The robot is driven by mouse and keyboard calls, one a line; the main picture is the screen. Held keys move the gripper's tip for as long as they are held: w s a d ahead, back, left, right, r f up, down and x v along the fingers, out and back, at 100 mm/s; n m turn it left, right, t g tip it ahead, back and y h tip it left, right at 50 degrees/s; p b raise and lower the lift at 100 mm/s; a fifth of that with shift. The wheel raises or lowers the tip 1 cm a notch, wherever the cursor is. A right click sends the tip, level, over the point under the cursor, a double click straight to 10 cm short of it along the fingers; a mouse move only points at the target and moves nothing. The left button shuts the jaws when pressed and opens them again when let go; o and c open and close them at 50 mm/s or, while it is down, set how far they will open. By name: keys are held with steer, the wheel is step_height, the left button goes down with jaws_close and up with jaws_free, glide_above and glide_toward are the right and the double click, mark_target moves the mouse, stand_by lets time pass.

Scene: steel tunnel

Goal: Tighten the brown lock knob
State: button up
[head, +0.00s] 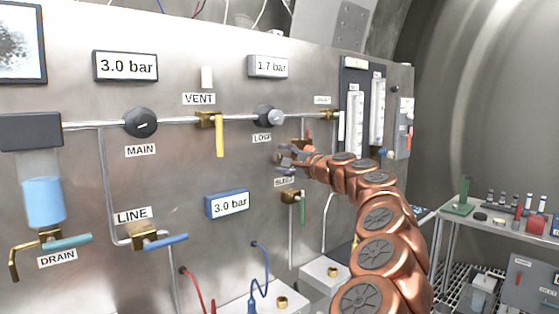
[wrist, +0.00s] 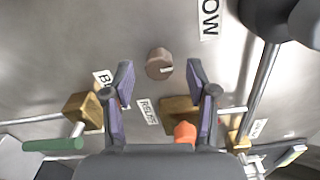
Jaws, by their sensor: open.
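The brown lock knob (wrist: 159,64) is a short round knob with a pale mark on its face, on the steel panel. In the wrist view it lies in line with the gap between the fingertips of my gripper (wrist: 160,72), with clear space on both sides. The fingers are open and touch nothing that I can see. There the fingers largely cover the brown knob, and I cannot tell the remaining depth.
A brass valve with an orange tip (wrist: 182,117) sits just below the knob in the wrist view. A brass valve with a green handle (wrist: 56,145) is at the left. A large dark knob (wrist: 275,18) and a pipe (wrist: 256,88) are at the right.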

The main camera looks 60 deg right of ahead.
steer(key=v, duration=0.9)
steer(key=shift+s, duration=0.3)
